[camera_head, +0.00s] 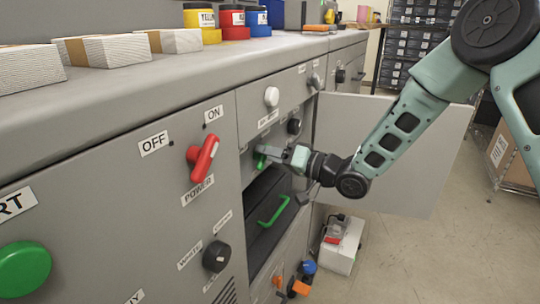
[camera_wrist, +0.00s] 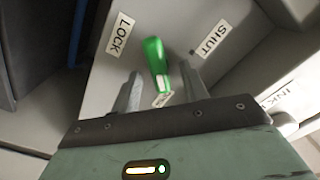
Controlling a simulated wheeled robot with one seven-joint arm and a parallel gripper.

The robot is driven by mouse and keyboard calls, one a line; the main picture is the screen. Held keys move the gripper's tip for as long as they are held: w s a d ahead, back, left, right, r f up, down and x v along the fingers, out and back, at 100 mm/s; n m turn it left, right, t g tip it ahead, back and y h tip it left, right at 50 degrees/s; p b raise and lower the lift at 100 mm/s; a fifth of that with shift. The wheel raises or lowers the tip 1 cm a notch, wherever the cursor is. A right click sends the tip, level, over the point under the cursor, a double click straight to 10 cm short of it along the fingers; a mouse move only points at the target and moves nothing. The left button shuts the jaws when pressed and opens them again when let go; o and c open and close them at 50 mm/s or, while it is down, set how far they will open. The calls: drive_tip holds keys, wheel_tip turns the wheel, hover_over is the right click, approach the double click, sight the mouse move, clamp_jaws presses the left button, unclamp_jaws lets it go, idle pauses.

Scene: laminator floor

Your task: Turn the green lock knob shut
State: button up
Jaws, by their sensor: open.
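The green lock knob (camera_wrist: 155,55) sits on a grey panel in the wrist view, between a LOCK label (camera_wrist: 120,35) on the left and a SHUT label (camera_wrist: 212,39) on the right. Its lever points towards my gripper. My gripper (camera_wrist: 160,70) is open, with one finger on each side of the knob's lower part. Gaps show on both sides, though contact is hard to judge. In the head view the knob (camera_head: 260,160) is partly hidden by my gripper (camera_head: 267,152), which reaches in at the grey panel.
A green handle (camera_head: 273,212) lies on a dark drawer below the knob. An open grey door (camera_head: 400,150) stands behind my arm. A red power lever (camera_head: 203,158) and a black knob (camera_head: 216,256) are on the front panel to the left. A white box (camera_head: 343,245) stands on the floor.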

drive_tip(key=shift+w+a, duration=0.1)
clamp_jaws()
drive_tip(key=shift+n, duration=0.5)
drive_tip(key=n+b, duration=0.3)
drive_tip(key=n, duration=0.1)
drive_tip(key=n+b, duration=0.3)
drive_tip(key=n, duration=0.1)
drive_tip(key=s+n+b, duration=0.1)
drive_tip(key=n+b, duration=0.3)
drive_tip(key=shift+a+f+n, duration=0.1)
drive_tip(key=shift+a+n, duration=0.25)
drive_tip(key=shift+n, duration=0.05)
drive_tip(key=n+b, duration=0.3)
drive_tip(key=n, duration=0.1)
drive_tip(key=shift+s+b, duration=0.15)
drive_tip(key=shift+b, duration=0.2)
